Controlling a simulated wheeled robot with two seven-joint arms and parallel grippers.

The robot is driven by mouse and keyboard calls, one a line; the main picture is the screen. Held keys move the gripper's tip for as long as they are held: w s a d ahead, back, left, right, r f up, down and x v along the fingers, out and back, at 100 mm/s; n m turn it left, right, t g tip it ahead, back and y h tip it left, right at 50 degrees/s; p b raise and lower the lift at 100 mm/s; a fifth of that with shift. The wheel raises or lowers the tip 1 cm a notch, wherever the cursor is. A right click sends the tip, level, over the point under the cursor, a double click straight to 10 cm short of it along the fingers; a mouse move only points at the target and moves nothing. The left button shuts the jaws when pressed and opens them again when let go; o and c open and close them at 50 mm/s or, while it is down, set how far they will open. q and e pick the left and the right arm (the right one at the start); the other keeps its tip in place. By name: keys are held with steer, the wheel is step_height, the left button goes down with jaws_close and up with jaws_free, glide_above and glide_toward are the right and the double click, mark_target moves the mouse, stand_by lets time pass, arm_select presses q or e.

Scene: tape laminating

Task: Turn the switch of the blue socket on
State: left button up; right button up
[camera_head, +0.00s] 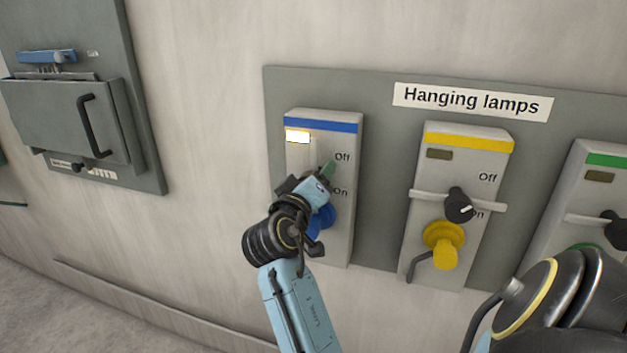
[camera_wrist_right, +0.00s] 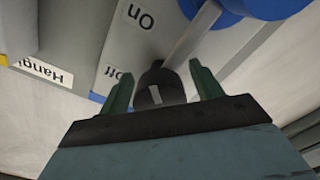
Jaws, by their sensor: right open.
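The blue socket (camera_head: 344,230) is a grey wall box with a blue stripe and a lit indicator lamp (camera_head: 298,137). My right gripper (camera_head: 325,172) is in front of it, covering its switch in the head view. In the right wrist view, the black switch (camera_wrist_right: 157,91) with a white mark stands between the two green fingers of this gripper (camera_wrist_right: 161,72). The fingers are open, one on each side of the switch; contact cannot be told. "On" and "Off" labels show beside it. The blue plug (camera_head: 321,220) sits below, partly hidden. My left gripper is not in view.
A yellow socket (camera_head: 447,195) with its own black knob (camera_head: 459,206) and plug stands to the right, and a green-striped socket (camera_head: 590,183) beyond it. Both have dark lamps. A grey box with a handle (camera_head: 70,120) is at the far left. Bare wall lies between.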

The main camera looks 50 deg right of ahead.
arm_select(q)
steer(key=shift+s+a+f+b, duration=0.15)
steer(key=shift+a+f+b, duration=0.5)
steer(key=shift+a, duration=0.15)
arm_select(e)
steer(key=v, duration=1.2)
